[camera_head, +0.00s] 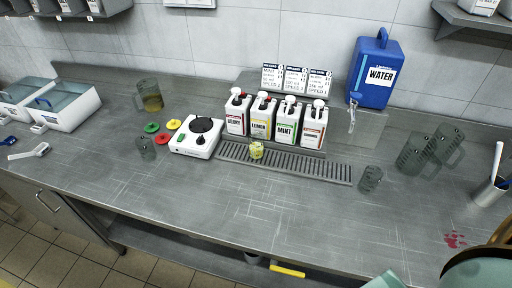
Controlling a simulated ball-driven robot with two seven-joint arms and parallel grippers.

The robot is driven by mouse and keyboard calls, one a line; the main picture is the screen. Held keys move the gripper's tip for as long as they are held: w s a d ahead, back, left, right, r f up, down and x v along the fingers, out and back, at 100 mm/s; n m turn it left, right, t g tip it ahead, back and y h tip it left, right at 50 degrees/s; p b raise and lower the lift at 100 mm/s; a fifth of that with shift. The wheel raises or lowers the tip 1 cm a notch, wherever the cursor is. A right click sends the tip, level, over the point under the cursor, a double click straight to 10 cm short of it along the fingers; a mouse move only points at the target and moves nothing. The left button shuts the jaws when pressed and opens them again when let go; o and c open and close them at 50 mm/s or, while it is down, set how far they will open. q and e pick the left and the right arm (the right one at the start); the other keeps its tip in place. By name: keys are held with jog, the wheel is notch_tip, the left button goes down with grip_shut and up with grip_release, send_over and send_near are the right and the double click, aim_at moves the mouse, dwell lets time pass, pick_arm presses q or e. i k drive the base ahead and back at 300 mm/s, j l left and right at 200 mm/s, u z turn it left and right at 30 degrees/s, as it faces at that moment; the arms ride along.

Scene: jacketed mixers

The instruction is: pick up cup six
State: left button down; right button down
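No cup bears a number I can read, so I cannot tell which one is cup six. A small clear cup (370,178) stands on the steel counter (250,205), right of the drip grate. Another clear cup (146,148) stands at the left, beside the white mixer base. A cup with yellow-green contents (257,150) stands on the drip grate (300,168) before the syrup bottles. Neither gripper can be made out. Parts at the lower right corner, teal and tan with black, are cut off by the frame.
A blue water dispenser (374,72) stands at the back right. Clear jugs (411,156) stand right of it; another jug (150,96) is at the back left. The white mixer base (197,137) and syrup bottles (262,115) fill the middle. The front counter is clear.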

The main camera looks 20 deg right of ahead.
aim_at(256, 139)
jog(key=i+j+z, duration=0.1)
jog(key=z, duration=0.25)
jog(key=j+z, duration=0.35)
jog(key=i+j+z, duration=0.1)
jog(key=z, duration=0.2)
